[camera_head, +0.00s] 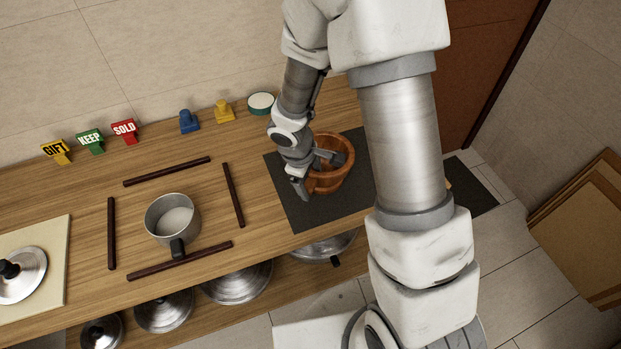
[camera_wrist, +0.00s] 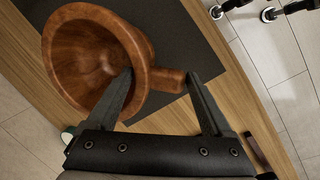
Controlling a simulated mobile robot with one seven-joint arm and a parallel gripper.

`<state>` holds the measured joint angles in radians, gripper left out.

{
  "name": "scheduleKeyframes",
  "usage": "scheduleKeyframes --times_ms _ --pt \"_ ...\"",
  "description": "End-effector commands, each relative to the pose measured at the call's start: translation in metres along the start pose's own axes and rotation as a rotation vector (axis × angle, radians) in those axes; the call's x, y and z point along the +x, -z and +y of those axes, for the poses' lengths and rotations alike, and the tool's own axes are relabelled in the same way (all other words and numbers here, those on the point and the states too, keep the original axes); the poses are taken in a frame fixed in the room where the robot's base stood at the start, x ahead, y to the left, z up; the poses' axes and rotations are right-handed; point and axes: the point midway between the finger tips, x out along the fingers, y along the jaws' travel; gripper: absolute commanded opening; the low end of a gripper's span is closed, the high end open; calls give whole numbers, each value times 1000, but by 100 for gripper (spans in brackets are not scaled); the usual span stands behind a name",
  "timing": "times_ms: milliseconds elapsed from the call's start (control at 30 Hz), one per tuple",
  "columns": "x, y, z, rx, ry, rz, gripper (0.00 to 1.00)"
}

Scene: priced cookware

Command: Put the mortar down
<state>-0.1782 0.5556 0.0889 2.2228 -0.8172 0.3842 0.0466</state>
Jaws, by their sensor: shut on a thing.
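The mortar (camera_head: 328,179) is an orange-brown wooden bowl with a short handle. It is at the dark grey mat (camera_head: 289,204) on the right part of the wooden counter; whether its base touches the mat is hard to tell. In the wrist view the mortar (camera_wrist: 88,62) shows its open mouth toward the camera. My gripper (camera_head: 318,172) is at the mortar. In the wrist view my gripper (camera_wrist: 163,92) has one finger inside the bowl and the other outside, beyond the handle, so it is shut on the mortar's wall and handle side.
A saucepan (camera_head: 172,218) stands left, framed by several dark wooden strips (camera_head: 234,195). GIFT, KEEP and SOLD tags (camera_head: 124,132), blue (camera_head: 188,121) and yellow (camera_head: 223,111) pieces and a round green-rimmed item (camera_head: 261,102) line the back. A lid (camera_head: 27,277) lies far left. Lids (camera_head: 164,311) sit below the front edge.

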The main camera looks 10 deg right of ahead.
Motion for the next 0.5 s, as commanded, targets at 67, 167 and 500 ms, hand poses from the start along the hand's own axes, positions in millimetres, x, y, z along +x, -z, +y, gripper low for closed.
scheduleKeyframes --times_ms 67,167,500 --pt "1 0 0 0 0 0 94" --pt "1 0 0 0 0 0 100" --pt "-12 0 2 3 -2 2 100"
